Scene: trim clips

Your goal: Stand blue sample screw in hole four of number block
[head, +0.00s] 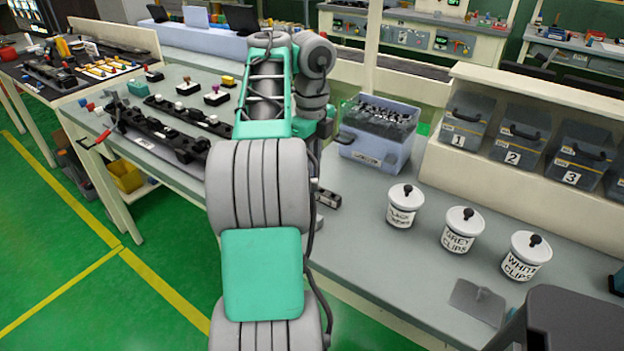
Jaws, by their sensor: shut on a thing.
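My gripper is not visible in the head view; my own arm rises through the middle and its wrist bends down behind the teal link, hiding that part of the bench. I cannot make out the blue sample screw. A small dark grey block (327,199) with a light spot lies on the bench just right of my arm, partly hidden by it. It may be the number block, but no numbers or holes can be read.
A grey-blue bin of dark parts (376,145) stands right of my arm. Three labelled white jars (463,230) stand on the right, below numbered bins (515,143). A flat grey plate (478,302) lies in front. Black fixtures (165,130) fill the left bench.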

